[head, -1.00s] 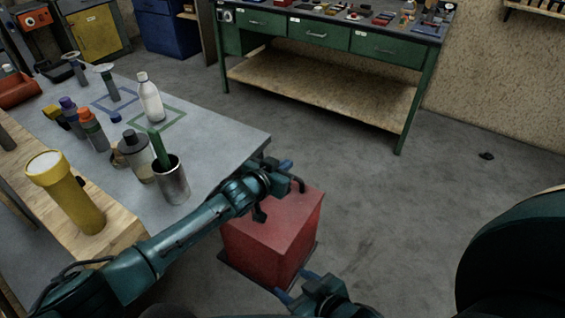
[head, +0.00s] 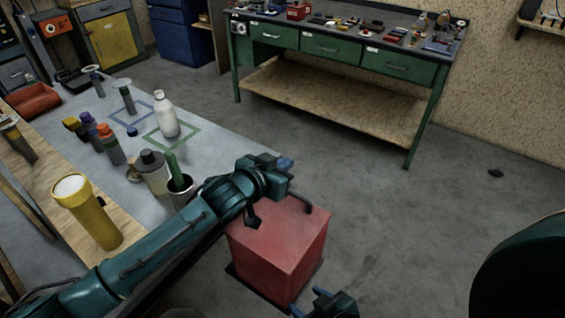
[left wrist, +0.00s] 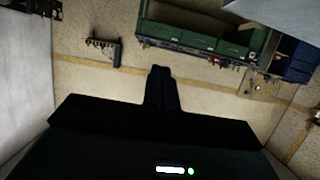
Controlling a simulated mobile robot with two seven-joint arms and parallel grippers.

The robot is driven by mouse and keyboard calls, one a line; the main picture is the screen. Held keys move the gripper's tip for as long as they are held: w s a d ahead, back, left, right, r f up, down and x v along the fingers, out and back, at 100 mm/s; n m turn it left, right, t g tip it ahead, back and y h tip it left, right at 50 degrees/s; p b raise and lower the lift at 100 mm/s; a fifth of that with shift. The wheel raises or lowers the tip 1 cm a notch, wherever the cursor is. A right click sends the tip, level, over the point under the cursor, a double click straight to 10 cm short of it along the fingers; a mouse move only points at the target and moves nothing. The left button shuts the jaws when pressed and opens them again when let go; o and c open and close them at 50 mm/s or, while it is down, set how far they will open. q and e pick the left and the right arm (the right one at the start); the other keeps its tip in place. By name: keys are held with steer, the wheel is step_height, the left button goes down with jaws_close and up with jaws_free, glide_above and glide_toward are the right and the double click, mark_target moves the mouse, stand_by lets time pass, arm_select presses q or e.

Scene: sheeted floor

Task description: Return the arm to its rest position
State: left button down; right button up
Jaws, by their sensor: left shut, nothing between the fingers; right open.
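My left gripper (head: 289,163) is at the end of the teal arm that comes in from the left in the head view. It is above the back of a red box (head: 262,262), clear of the table's right edge. In the left wrist view its dark fingers (left wrist: 161,88) are together with nothing between them. My right gripper (head: 308,302) is low in the head view, in front of the red box. It is open and only partly in view.
A green workbench (head: 335,50) stands behind. The floor (head: 400,215) at right is mostly clear.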

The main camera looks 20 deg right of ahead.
arm_select(q)
steer(key=s+a+f+n+g+y, duration=0.2)
steer(key=s+a+f+n+y, duration=0.15)
steer(key=s+a, duration=0.75)
steer(key=s+a+f+n+g+y, duration=0.15)
steer(key=s+a+f+y, duration=0.25)
steer(key=s+a, duration=0.75)
steer(key=s+a+f+n+g+y, duration=0.2)
steer(key=s+a+f+n+y, duration=0.3)
steer(key=a, duration=1.1)
steer(key=w+d+f+m+t+h, duration=0.2)
steer(key=w+d+f+t+h, duration=0.2)
steer(key=f+t, duration=0.3)
steer(key=shift+w+d+f, duration=0.5)
steer(key=shift+d+f, duration=0.15)
steer(key=shift+d, duration=0.05)
